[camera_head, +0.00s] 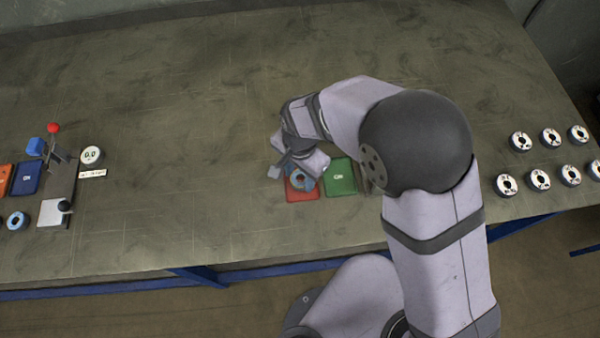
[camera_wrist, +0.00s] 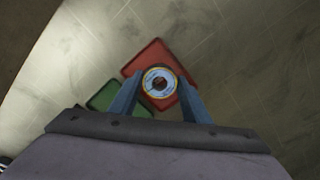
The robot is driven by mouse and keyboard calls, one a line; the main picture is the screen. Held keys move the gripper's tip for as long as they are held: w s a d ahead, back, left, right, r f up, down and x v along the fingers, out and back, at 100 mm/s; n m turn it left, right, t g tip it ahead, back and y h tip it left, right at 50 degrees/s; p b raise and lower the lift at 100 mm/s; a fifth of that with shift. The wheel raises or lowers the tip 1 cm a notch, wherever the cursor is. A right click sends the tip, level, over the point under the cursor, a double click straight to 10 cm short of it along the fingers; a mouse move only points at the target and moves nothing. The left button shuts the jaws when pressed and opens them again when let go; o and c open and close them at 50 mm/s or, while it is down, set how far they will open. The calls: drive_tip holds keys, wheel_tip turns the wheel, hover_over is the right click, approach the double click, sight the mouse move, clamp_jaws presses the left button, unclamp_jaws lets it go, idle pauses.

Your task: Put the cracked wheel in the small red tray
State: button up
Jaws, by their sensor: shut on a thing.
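The small red tray (camera_head: 301,192) lies on the table near its front edge, left of the green tray. My gripper (camera_head: 292,176) is directly above it. The fingers are shut on a disc with a dark centre hole and a blue-white face (camera_head: 306,181). In the wrist view the disc (camera_wrist: 149,83) sits between the two blue fingers (camera_wrist: 160,90), and the red tray (camera_wrist: 150,55) shows behind it. I cannot tell whether the disc touches the tray floor. No crack can be made out on it at this size.
The green tray (camera_head: 340,176) is right beside the red one. Several discs (camera_head: 540,179) stand in rows at the right. The table's middle is clear.

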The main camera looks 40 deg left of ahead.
drive_tip(key=o, duration=1.2)
drive_tip(key=shift+w+a+r+p, duration=0.1)
drive_tip(key=shift+a+r+p, duration=0.1)
drive_tip(key=shift+r+p, duration=0.35)
drive_tip(key=r+p, duration=0.2)
drive_tip(key=r, duration=0.1)
drive_tip(key=r+p, duration=0.2)
drive_tip(key=r, duration=0.1)
drive_tip(key=shift+d+p, duration=0.2)
drive_tip(key=shift+p, duration=0.15)
drive_tip(key=shift+f, duration=0.1)
